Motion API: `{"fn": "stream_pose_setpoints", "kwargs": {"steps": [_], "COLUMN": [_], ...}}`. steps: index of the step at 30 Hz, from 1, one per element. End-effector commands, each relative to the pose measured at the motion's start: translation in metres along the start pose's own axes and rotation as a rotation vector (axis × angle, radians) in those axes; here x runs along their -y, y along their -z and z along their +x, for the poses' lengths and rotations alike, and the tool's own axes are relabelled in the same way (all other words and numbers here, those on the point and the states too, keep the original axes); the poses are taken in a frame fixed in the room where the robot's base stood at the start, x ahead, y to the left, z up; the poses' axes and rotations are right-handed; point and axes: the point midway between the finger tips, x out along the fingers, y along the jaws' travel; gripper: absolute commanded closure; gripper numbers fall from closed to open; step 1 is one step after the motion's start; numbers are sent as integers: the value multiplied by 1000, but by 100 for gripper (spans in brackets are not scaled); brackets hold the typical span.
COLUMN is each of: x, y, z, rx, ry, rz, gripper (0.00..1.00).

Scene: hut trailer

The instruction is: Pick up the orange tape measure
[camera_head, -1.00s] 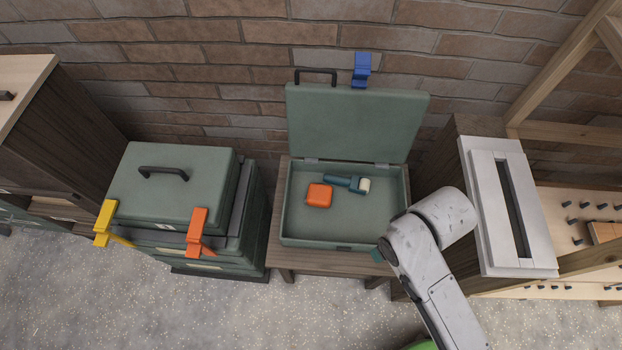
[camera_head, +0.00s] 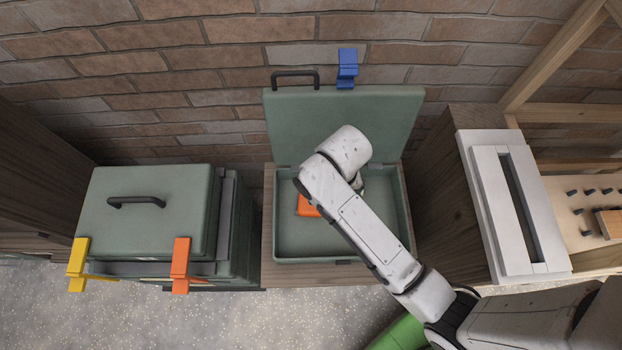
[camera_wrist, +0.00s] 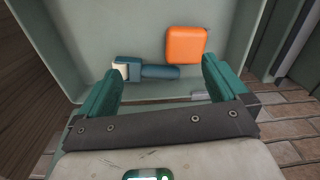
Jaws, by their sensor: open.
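The orange tape measure (camera_wrist: 186,45) lies on the floor of the open green case (camera_head: 292,246). In the head view the tape measure (camera_head: 306,207) is partly hidden by my arm. A blue tool with a pale end (camera_wrist: 147,70) lies beside it in the wrist view. My gripper (camera_wrist: 160,78) is open, its two green fingers spread apart with nothing held between them. The blue tool shows between and beyond the fingertips, and the tape measure lies beyond the right finger. In the head view my arm hides the fingers and the blue tool.
The case's raised lid (camera_head: 340,118) stands against the brick wall. A closed green case (camera_head: 145,215) with yellow and orange clips stands at left. A white slotted block (camera_head: 515,210) sits on wood at right. The case's side walls border the tape measure.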

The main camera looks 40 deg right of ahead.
Motion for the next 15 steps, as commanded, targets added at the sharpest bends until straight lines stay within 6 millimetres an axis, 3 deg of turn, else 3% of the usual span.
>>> {"fn": "stream_pose_setpoints", "kwargs": {"steps": [7,11,15], "x": [39,47,46], "y": [30,35,34], "z": [19,25,44], "rx": [14,17,20], "ry": [-19,-26,-28], "rz": [163,204,209], "gripper": [0,0,0]}}
